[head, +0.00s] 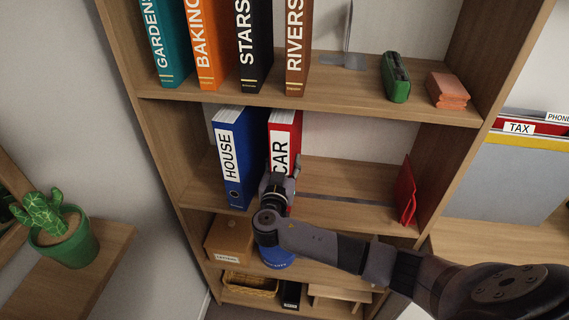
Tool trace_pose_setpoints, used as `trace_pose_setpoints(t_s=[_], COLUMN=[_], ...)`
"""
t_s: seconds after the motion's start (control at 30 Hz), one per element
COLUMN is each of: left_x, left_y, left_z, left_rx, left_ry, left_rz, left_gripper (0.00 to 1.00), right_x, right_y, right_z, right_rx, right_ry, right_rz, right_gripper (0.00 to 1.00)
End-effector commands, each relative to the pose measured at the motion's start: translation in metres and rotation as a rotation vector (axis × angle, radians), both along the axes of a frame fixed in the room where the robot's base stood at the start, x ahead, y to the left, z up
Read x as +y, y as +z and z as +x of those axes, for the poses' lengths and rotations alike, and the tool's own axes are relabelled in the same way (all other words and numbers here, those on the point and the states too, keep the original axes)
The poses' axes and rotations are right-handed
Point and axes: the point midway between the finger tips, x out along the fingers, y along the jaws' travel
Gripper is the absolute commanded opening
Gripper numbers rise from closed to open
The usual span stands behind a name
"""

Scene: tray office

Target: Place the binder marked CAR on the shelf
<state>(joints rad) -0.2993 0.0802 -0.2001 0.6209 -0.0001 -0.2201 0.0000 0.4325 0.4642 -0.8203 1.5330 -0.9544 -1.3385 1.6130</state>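The red binder marked CAR (285,119) is upright on the middle shelf (340,214), directly right of the blue binder marked HOUSE (230,160). My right gripper (281,178) is at the lower part of the CAR binder's spine, with a finger on either side of it, and looks shut on it. The gripper and wrist hide the lower spine, so I cannot tell if its base touches the shelf. My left gripper is not in view.
A thin red bookend (405,192) stands at the shelf's right end, with free room left of it. The shelf above holds several binders, a green item (396,78) and orange blocks (447,91). A potted cactus (66,240) stands at the left.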

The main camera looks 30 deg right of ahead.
Motion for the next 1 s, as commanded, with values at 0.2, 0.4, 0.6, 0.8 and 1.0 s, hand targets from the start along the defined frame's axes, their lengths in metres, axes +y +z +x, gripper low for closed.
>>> trace_pose_setpoints(t_s=[0.2,0.4,0.6,0.8,1.0], left_x=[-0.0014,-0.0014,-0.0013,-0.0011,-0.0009], left_y=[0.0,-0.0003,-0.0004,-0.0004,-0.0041], left_z=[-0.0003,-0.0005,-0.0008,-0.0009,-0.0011], left_rx=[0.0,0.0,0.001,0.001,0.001], left_ry=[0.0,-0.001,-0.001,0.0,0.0], left_rz=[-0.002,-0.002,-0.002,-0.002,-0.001], left_gripper=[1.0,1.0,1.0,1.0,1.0], right_x=[0.0001,0.0003,0.0004,0.0005,0.0068], right_y=[0.0017,-0.0015,-0.0013,-0.0013,-0.0037], right_z=[0.0007,-0.0001,-0.0001,-0.0001,-0.0074], right_rx=[-0.007,-0.001,-0.001,-0.001,0.0], right_ry=[0.0,0.0,0.0,0.0,0.002], right_rz=[-0.002,-0.001,-0.001,-0.001,0.002], right_gripper=[0.0,0.56,0.68,0.68,0.68])
